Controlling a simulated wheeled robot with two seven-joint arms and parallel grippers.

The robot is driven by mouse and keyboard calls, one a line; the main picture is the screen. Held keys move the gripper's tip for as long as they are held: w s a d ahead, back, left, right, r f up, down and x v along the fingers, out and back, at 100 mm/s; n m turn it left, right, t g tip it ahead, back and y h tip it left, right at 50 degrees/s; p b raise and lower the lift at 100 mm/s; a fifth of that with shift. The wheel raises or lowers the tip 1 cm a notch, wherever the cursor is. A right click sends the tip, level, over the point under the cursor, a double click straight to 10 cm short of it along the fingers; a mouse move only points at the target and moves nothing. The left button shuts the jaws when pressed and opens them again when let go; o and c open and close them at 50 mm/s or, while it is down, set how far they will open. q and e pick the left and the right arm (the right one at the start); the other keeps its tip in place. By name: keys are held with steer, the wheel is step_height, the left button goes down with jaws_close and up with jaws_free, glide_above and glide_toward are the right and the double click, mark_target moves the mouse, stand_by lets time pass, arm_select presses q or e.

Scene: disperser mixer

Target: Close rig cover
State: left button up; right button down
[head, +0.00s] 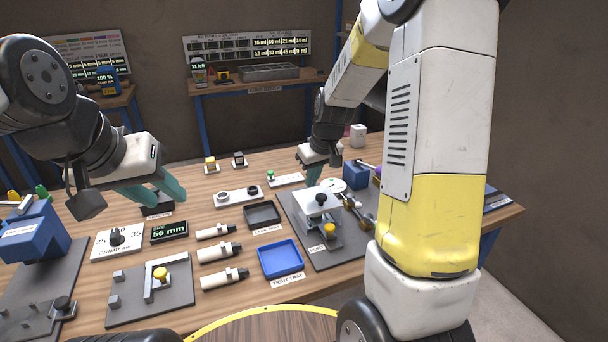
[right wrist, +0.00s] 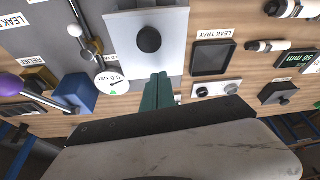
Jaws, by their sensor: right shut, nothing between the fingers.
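The rig cover, a pale plate with a black knob (head: 316,206), is on the grey leak rig board in the middle right of the head view. It also shows at the top of the right wrist view (right wrist: 125,28). I cannot tell whether it is fully closed. My right gripper (head: 310,182) is shut and empty at the far side of the cover. In the right wrist view its teal fingertips (right wrist: 158,78) overlap the cover's near edge; contact is unclear. My left gripper (head: 168,197) is open and empty above the left part of the table.
The leak tray (head: 262,215) and blue tight tray (head: 281,258) stand left of the rig. A blue block (head: 355,175), a gauge and metal fittings crowd its right side. Several white cylinders (head: 218,252) lie left of the trays.

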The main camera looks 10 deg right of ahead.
steer(key=shift+w+a+r, duration=0.1)
steer(key=shift+w+r, duration=0.1)
steer(key=shift+r, duration=0.3)
steer(key=shift+w+r, duration=0.2)
steer(key=shift+r, duration=0.25)
steer(key=s+v, duration=0.1)
steer(key=v, duration=0.7)
steer(key=s+a+r+m+t, duration=0.1)
steer(key=s+r, duration=0.2)
steer(key=s, duration=0.8)
steer(key=s+a+r+m+t, duration=0.1)
steer(key=s+r, duration=0.3)
steer(key=s, duration=0.7)
steer(key=shift+a+m+y, duration=0.25)
steer(key=shift+m+y, duration=0.15)
steer(key=shift+m, duration=0.3)
